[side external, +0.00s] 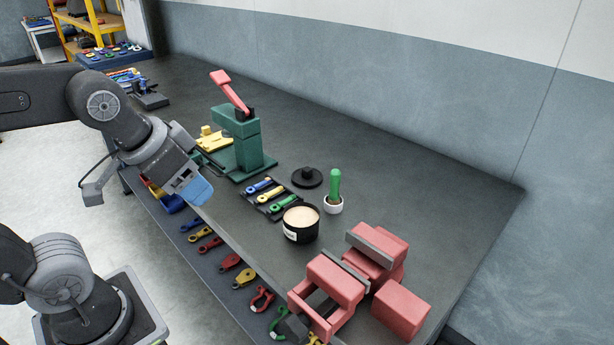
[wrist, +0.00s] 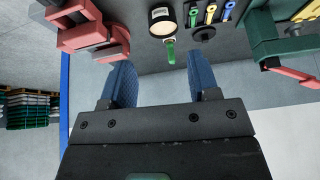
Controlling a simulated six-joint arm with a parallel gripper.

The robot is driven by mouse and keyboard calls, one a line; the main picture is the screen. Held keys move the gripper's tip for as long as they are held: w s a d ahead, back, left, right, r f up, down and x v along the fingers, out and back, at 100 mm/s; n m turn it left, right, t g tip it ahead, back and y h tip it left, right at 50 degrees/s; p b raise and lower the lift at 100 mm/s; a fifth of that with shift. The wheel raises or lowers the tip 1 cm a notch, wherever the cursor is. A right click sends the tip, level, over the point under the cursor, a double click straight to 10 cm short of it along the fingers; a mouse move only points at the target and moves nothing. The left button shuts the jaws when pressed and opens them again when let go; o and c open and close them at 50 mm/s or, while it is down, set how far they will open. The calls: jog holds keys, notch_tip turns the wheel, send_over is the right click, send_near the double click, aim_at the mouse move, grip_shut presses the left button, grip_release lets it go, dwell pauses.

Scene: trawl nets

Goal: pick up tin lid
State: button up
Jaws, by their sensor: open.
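The tin lid (side external: 307,178) is a flat black disc with a raised knob. It lies on the dark bench behind the open black tin (side external: 300,226), which holds a cream-coloured filling. In the wrist view the lid (wrist: 203,35) is near the top, right of the tin (wrist: 162,22). My gripper (side external: 194,189) is in the air over the bench's front edge, to the left of the lid and apart from it. Its blue fingers (wrist: 162,80) are spread, with nothing between them.
A green press (side external: 239,140) with a red lever stands further left. A red vise (side external: 335,283) is at the front right.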

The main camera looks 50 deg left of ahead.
jog(key=w+a+r+m+g, duration=0.2)
jog(key=w+r+m, duration=0.3)
jog(key=w, duration=0.7)
jog(key=m+g, duration=0.3)
jog(key=m, duration=0.9)
send_over(306, 168)
jog(key=f, duration=2.1)
jog(key=shift+s+d, duration=0.4)
jog(key=shift+w+a+f, duration=0.1)
jog(key=shift+a+f, duration=0.05)
jog(key=shift+f, duration=0.75)
jog(key=shift+w+a+f, duration=0.15)
jog(key=shift+a+f, duration=0.05)
jog(key=shift+f, duration=0.65)
jog(key=shift+w+a+f, duration=0.1)
jog(key=shift+a+f, duration=0.05)
jog(key=shift+f, duration=0.75)
jog(key=c, duration=1)
